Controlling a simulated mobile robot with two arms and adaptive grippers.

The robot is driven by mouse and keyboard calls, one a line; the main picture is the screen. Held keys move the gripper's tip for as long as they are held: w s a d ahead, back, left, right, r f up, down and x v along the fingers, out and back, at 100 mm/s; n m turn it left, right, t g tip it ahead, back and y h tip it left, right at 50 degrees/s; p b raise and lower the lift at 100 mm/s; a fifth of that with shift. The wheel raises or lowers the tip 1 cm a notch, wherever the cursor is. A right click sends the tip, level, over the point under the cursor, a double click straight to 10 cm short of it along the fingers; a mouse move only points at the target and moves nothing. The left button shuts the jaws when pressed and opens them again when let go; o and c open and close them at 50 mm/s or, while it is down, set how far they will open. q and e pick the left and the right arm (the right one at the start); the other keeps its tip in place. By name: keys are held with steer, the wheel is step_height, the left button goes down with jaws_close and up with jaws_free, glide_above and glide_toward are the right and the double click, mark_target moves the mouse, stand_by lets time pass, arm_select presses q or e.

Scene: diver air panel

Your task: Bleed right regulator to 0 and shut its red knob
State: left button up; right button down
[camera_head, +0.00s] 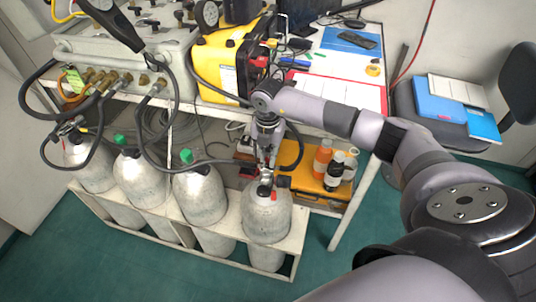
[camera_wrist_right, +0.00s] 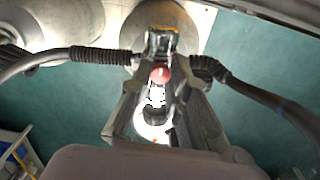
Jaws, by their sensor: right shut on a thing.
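The right regulator (camera_head: 266,182) sits on top of the rightmost grey cylinder (camera_head: 267,215). My right gripper (camera_head: 267,168) reaches down to it from above, and its fingers hide part of the regulator. In the right wrist view, the red knob (camera_wrist_right: 160,75) shows between the two fingertips of my right gripper (camera_wrist_right: 161,82), which is shut on it. The metal regulator body (camera_wrist_right: 162,43) shows just beyond the knob. No gauge reading on this regulator is legible. I do not see my left gripper.
Black hoses (camera_wrist_right: 105,57) run to both sides of the regulator. More cylinders (camera_head: 200,193) with green caps stand to the left in a white rack (camera_head: 293,240). An orange case (camera_head: 315,180) with bottles is at the right, below the white table (camera_head: 345,68).

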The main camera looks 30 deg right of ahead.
mark_target(268, 158)
steer(key=c, duration=1.5)
jaws_free()
step_height(268, 158, up, 12)
steer(key=shift+r, duration=0.1)
